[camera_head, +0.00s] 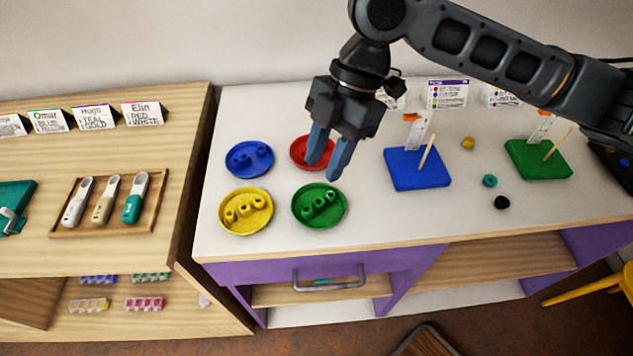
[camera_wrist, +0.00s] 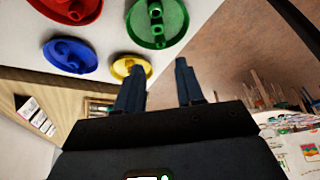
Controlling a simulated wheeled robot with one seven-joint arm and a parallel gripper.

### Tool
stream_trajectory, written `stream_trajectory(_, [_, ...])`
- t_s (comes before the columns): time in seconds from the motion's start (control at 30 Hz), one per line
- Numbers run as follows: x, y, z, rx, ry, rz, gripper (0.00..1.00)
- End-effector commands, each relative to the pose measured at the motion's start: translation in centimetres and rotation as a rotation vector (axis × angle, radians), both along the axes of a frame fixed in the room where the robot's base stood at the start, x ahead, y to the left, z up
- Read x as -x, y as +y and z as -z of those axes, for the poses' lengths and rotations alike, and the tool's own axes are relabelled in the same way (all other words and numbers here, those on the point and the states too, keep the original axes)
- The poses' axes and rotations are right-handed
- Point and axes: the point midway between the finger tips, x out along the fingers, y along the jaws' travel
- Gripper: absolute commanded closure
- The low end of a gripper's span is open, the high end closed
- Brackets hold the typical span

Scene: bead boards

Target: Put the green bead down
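The green dish (camera_head: 327,225) stands at the front of the white table with a row of green beads (camera_head: 320,203) in it. The dish also shows at the top of the wrist view (camera_wrist: 178,22), with green beads (camera_wrist: 157,28) inside. My gripper (camera_head: 323,168) hangs above the table between the red dish (camera_head: 299,160) and the green dish, its fingers pointing down. In the wrist view its two fingers (camera_wrist: 158,66) stand apart, and I see nothing between them. No green bead shows in my gripper.
A blue dish (camera_head: 262,172) and a yellow dish (camera_head: 243,229) hold beads at the left. A blue board (camera_head: 404,178) and a green board (camera_head: 530,165) with upright pegs stand right.

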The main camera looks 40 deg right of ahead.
Motion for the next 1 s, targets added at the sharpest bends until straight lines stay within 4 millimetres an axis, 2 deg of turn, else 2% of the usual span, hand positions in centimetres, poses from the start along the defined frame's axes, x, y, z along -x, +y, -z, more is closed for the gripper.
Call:
stream_trajectory(0.1, [-0.1,-0.6,-1.5,0.000,-0.003,-0.001,0.62])
stream_trajectory(0.23, [-0.1,-1.0,-2.5,-0.001,-0.002,-0.001,0.62])
stream_trajectory(0.5, [0.0,-1.1,-2.8,-0.001,-0.002,-0.001,0.62])
stream_trajectory(0.6, [-0.4,-0.4,-2.9,-0.018,-0.014,0.001,0.62])
stream_trajectory(0.67, [-1.0,0.8,-3.2,-0.050,-0.041,0.009,0.62])
stream_trajectory(0.77, [-2.8,4.5,-4.3,-0.153,-0.120,0.039,0.62])
stream_trajectory(0.9, [-5.7,11.2,-7.4,-0.377,-0.254,0.126,0.62])
stream_trajectory(1.0, [-7.3,14.9,-9.9,-0.544,-0.330,0.210,0.62])
